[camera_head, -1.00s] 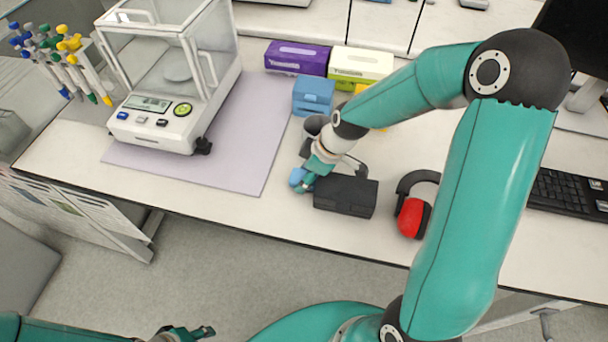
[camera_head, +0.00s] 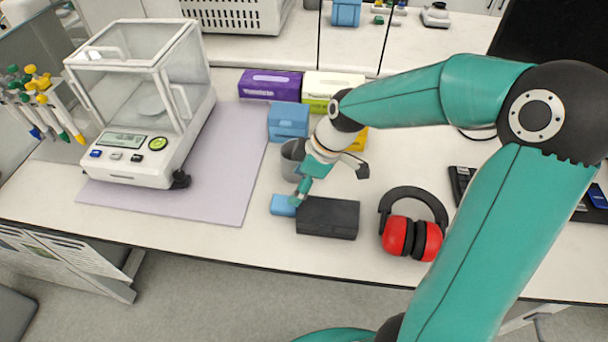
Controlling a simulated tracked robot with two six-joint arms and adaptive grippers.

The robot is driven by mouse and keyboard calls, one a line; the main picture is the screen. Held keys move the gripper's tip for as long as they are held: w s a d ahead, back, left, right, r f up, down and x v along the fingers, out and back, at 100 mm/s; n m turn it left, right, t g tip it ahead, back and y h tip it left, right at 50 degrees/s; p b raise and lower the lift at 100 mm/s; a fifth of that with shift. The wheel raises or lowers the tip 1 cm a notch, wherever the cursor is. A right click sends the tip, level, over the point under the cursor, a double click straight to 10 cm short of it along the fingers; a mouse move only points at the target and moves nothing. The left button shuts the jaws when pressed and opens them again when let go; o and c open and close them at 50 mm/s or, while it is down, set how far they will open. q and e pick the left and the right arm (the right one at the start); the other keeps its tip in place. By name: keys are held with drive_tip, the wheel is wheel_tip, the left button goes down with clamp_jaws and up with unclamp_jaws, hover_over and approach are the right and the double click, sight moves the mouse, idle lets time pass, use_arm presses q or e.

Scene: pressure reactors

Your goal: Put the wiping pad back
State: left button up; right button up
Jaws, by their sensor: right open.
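A small light blue block, which looks like the wiping pad (camera_head: 282,206), lies on the white bench against the left end of a dark grey case (camera_head: 328,217). My right gripper (camera_head: 298,197) is open and points down over the pad's right end, beside the case. Its fingertips are small and partly overlap the pad and case, so I cannot tell whether they touch the pad. No grip on the pad shows. My left gripper is out of the picture.
A grey cup (camera_head: 292,160) stands close behind the right gripper. A blue box (camera_head: 288,121), a purple box (camera_head: 270,85) and red ear muffs (camera_head: 410,237) are nearby. A balance (camera_head: 140,120) stands on a lilac mat (camera_head: 226,180). Bare bench lies in front of the pad.

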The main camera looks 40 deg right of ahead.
drive_tip(key=shift+v, duration=1.9)
